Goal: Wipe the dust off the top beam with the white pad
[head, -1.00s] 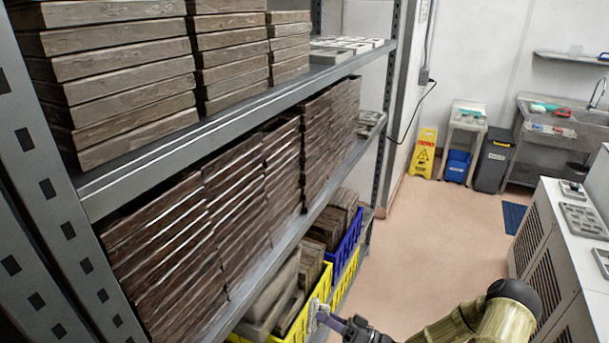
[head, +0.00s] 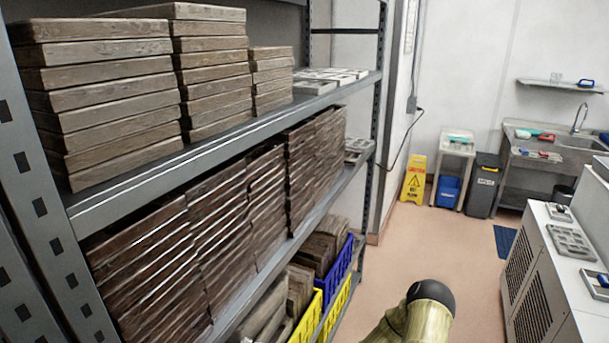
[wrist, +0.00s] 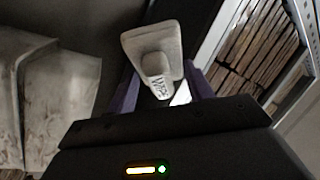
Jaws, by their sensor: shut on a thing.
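The white pad (wrist: 150,42), with a lettered knob-like handle, is in the wrist view. My gripper (wrist: 160,85) is shut on that handle between its purple fingers. In the head view the upper visible beam (head: 215,140) runs along the front of the grey shelf rack. A thin pale line follows it; I cannot tell whether this is dust or shine.
Stacks of brown moulds (head: 100,90) stand on the upper shelf, with more packed below. Yellow crates (head: 308,318) and a blue crate (head: 340,268) are low on the rack. A white cabinet (head: 550,270) stands at the right. The floor (head: 440,245) between is clear.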

